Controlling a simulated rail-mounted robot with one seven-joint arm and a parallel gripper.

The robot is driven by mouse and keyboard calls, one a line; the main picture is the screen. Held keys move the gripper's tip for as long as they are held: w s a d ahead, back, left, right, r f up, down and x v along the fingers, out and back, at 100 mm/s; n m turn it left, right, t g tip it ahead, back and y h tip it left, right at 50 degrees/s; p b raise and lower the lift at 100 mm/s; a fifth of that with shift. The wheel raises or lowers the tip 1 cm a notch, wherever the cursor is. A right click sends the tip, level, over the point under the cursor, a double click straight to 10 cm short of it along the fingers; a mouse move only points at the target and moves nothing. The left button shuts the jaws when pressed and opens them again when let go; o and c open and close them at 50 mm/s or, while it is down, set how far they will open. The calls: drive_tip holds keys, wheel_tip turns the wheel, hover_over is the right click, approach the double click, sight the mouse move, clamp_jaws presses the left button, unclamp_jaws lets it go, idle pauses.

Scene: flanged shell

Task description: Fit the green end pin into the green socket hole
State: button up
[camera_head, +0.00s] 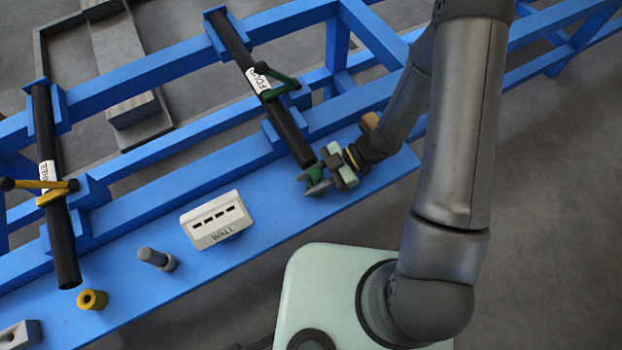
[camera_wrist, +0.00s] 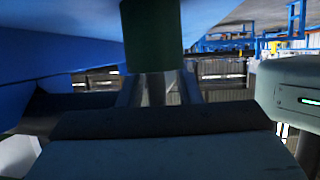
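The green end pin (camera_head: 315,173) is mostly hidden by my gripper (camera_head: 318,181) in the head view. In the wrist view a dark green cylinder (camera_wrist: 151,35) stands between the fingers of my gripper (camera_wrist: 158,88), and they appear closed on it. My gripper is just below the lower end of a black tube (camera_head: 291,136) with a white label and a green clamp (camera_head: 280,87). Whether the pin touches the tube end cannot be told. No green socket hole can be made out; the tube's end face is hidden.
The blue frame (camera_head: 170,160) has a flat front ledge. A second black tube (camera_head: 62,240) with a yellow clamp (camera_head: 52,192) lies at left.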

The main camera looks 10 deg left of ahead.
drive_tip(key=shift+w+a+r, duration=0.1)
drive_tip(key=shift+w, duration=0.05)
drive_tip(key=p+v, duration=0.1)
drive_tip(key=v, duration=1.6)
drive_tip(key=shift+d, duration=0.2)
drive_tip(key=shift+r, duration=0.15)
